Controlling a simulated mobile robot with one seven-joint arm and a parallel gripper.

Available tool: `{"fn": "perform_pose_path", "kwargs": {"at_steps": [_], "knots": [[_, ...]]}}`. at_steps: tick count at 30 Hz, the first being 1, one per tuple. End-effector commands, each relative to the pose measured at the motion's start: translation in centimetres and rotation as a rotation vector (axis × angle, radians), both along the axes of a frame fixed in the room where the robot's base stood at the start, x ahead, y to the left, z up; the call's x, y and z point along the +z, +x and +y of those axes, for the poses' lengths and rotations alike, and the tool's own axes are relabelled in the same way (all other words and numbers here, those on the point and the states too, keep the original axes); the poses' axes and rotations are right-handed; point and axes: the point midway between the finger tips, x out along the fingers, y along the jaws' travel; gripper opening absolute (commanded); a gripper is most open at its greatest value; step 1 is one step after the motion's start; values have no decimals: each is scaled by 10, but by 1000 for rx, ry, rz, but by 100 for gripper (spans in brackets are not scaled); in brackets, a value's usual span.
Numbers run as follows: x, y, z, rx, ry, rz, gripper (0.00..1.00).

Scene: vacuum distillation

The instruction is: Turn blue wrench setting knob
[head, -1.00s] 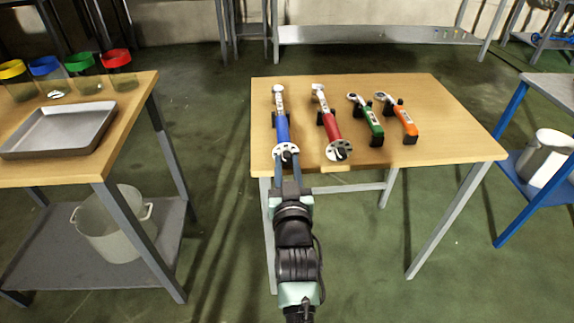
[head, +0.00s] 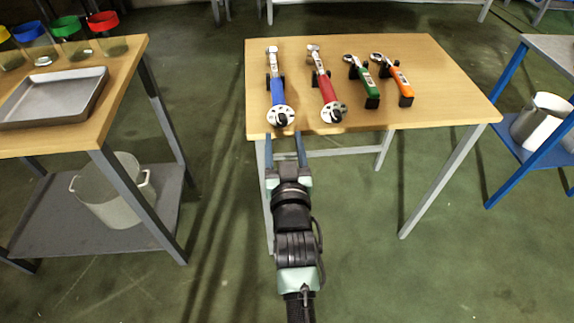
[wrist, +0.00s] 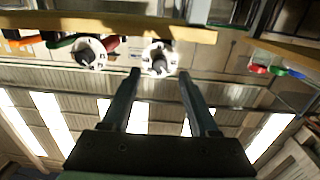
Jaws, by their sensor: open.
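The blue wrench (head: 277,90) lies on the wooden table (head: 420,75), its near end towards me. Its round white setting knob (head: 280,116) with a dark centre sits by the table's front edge. In the wrist view the blue wrench's knob (wrist: 159,58) shows ahead, between the fingertips. My gripper (head: 285,135) is open and empty, just short of the table edge, in front of the knob and apart from it. The gripper fingers also show in the wrist view (wrist: 160,72), spread to either side of the knob.
A red wrench (head: 328,88) with a similar knob lies just right. A green wrench (head: 366,84) and an orange wrench (head: 401,80) lie further right. Floor between the tables is clear.

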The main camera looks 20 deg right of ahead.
Motion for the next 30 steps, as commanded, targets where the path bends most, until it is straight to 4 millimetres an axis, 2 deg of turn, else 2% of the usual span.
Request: {"fn": "perform_pose_path", "kwargs": {"at_steps": [6, 13, 19, 30], "knots": [[1, -41, 13, 0, -1, 4, 60], [2, -72, 22, -1, -1, 1, 60], [2, -82, 26, 0, -1, 0, 60], [2, -83, 26, 0, -1, -1, 60]]}}
